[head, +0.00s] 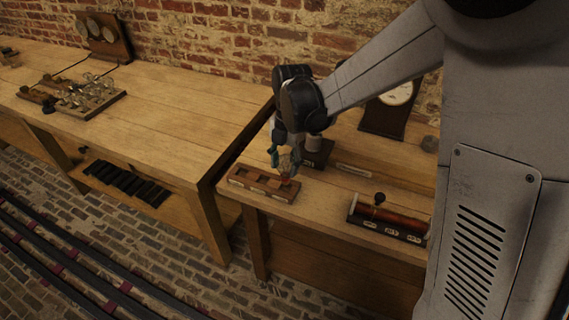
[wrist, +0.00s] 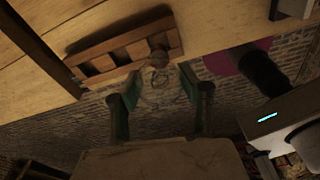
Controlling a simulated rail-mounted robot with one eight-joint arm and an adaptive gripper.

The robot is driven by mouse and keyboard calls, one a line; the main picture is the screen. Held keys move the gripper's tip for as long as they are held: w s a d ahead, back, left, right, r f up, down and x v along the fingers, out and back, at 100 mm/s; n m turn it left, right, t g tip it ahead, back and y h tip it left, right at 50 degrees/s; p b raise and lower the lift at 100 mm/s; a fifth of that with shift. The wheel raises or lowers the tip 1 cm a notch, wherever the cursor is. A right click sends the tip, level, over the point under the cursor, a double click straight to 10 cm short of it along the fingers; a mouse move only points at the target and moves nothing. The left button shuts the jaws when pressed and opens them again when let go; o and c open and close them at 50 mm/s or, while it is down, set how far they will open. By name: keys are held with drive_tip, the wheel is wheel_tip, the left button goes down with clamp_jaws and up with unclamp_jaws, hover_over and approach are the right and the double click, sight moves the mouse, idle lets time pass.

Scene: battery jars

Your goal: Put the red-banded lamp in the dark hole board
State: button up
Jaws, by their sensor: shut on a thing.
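My gripper (head: 284,150) is shut on a clear glass lamp (head: 284,163) at the front of the right table. In the wrist view the glass lamp (wrist: 160,84) is between the two green fingers of my gripper (wrist: 160,90), with its brown base end (wrist: 158,57) away from me. A reddish-brown board (head: 248,184) with several recesses lies just below the lamp. It also shows in the wrist view (wrist: 112,42); the lamp's base overlaps its right end. I cannot tell whether they touch. The lamp's red band is not clear.
A tray of several glass lamps (head: 118,98) stands on the left table (head: 170,105). On the right table are a dark block (head: 318,150), a clock (head: 385,118) and a coil on a dark base (head: 388,229). A gap separates the tables.

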sight(284, 179)
drive_tip(key=shift+f+b, duration=1.8)
idle(1.4)
drive_tip(key=o, duration=1.4)
